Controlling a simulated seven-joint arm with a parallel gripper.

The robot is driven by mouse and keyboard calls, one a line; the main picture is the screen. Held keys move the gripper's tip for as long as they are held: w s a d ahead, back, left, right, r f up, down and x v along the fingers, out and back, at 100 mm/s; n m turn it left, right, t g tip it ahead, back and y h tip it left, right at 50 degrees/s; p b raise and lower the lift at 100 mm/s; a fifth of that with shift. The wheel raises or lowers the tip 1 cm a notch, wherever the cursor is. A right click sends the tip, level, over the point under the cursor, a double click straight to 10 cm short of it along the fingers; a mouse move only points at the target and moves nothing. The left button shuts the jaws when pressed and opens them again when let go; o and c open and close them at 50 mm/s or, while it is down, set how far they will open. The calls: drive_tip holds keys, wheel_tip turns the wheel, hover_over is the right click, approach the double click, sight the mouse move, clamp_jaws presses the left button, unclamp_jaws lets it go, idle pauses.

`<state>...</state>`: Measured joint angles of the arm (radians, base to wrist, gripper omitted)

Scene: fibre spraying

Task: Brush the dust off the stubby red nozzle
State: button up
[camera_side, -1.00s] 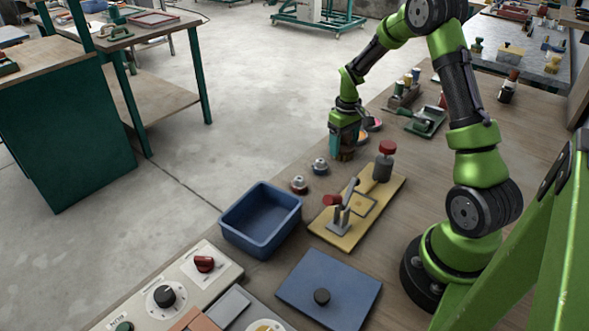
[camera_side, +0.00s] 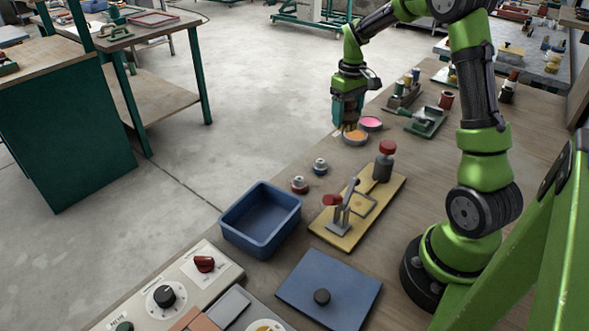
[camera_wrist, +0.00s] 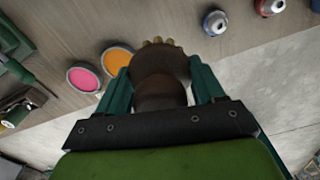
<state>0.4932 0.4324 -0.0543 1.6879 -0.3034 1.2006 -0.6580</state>
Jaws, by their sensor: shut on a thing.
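The red nozzle (camera_side: 299,185), short with a pale top, stands on the bench just behind the blue bin. It also shows at the top right of the wrist view (camera_wrist: 268,6). My gripper (camera_side: 348,122) is above the bench near the orange dish, apart from the nozzle. In the wrist view, its teal fingers are shut on a brush (camera_wrist: 160,70) with a rounded brown handle and tan bristle tips. In the side view the brush is mostly hidden by the fingers. Dust on the nozzle is too small to make out.
A blue nozzle (camera_side: 320,166) stands close to the red one. An orange dish (camera_side: 355,137) and a pink dish (camera_side: 370,123) are near my gripper. The blue bin (camera_side: 233,240) and a toggle clamp on a yellow board (camera_side: 335,238) are nearer the front.

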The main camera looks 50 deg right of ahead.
drive_tip(key=shift+c, duration=1.4)
drive_tip(key=shift+n, duration=0.9)
drive_tip(key=w+a, duration=0.1)
drive_tip(key=a, duration=0.2)
drive_tip(key=a+r, duration=0.1)
drive_tip(key=a, duration=0.2)
drive_tip(key=w+a, duration=0.1)
drive_tip(key=a, duration=0.2)
drive_tip(key=shift+w+r, duration=0.2)
drive_tip(key=shift+w, duration=0.1)
drive_tip(key=a, duration=0.7)
drive_tip(key=shift+m, duration=0.9)
drive_tip(key=shift+s+a+f, duration=0.1)
drive_tip(key=shift+s+f, duration=0.15)
drive_tip(key=shift+f, duration=0.75)
drive_tip(key=shift+s+a+f, duration=0.1)
drive_tip(key=shift+s+f, duration=0.1)
drive_tip(key=shift+f, duration=0.75)
drive_tip(key=shift+s+a+f, duration=0.1)
drive_tip(key=shift+s+f, duration=0.15)
drive_tip(key=shift+f, duration=0.75)
drive_tip(key=shift+f, duration=1)
drive_tip(key=shift+a+r, duration=0.1)
drive_tip(key=shift+a, duration=2.35)
